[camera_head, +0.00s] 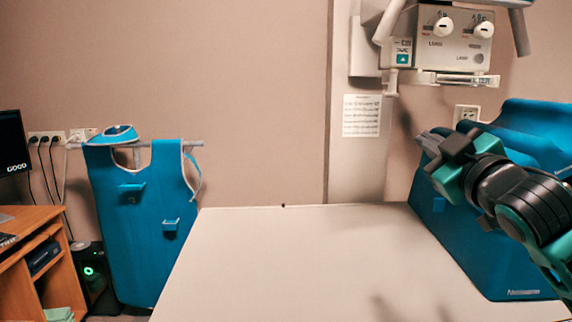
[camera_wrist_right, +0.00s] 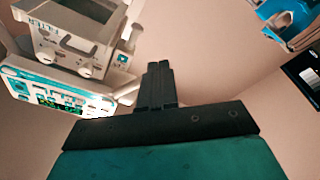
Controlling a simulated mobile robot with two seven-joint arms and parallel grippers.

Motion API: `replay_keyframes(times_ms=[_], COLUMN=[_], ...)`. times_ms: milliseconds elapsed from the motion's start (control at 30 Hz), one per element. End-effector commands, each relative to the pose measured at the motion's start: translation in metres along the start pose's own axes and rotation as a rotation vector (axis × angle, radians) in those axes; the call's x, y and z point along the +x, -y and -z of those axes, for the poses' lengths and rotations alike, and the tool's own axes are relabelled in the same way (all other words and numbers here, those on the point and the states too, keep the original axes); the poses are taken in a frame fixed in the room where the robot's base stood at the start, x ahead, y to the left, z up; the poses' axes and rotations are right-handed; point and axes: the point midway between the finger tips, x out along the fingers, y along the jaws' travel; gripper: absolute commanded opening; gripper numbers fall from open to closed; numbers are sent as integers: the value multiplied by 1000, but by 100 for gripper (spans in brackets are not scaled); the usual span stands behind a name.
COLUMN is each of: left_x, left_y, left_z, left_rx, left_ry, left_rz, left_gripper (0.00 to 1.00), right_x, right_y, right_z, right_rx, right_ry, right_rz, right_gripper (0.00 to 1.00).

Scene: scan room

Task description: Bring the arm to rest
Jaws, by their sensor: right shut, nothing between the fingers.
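My right gripper (camera_head: 428,141) is raised above the right side of the white table. Its arm comes in from the right edge of the head view. In the right wrist view the two dark fingers (camera_wrist_right: 157,84) lie together with nothing between them. In the head view the gripper stands in front of a blue covered object (camera_head: 500,262); I cannot tell whether they touch. My left gripper is not in view.
A scanner unit (camera_head: 440,40) hangs at the upper right. A blue apron (camera_head: 140,230) hangs on a rail at left, near a wooden desk (camera_head: 28,235).

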Motion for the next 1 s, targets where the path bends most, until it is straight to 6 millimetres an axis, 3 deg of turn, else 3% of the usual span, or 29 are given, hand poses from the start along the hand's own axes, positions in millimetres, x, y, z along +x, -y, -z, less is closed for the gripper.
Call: replay_keyframes(times_ms=[33,100,267,367,500,700,1000], left_x=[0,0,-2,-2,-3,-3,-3], left_y=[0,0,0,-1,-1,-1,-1], left_z=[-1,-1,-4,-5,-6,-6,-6], left_rx=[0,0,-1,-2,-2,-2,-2], left_ry=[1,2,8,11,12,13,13], left_rz=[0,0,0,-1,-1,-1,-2], left_gripper=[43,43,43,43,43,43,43], right_x=[-7,-21,-68,-107,-174,-271,-385], right_y=[31,66,141,182,232,278,308], right_z=[-24,-54,-116,-149,-188,-219,-230], right_rx=[41,90,203,270,362,464,556], right_ry=[64,154,373,519,736,1027,1360], right_rz=[48,102,215,277,355,435,497], right_gripper=[0,0,0,0,0,0,0])
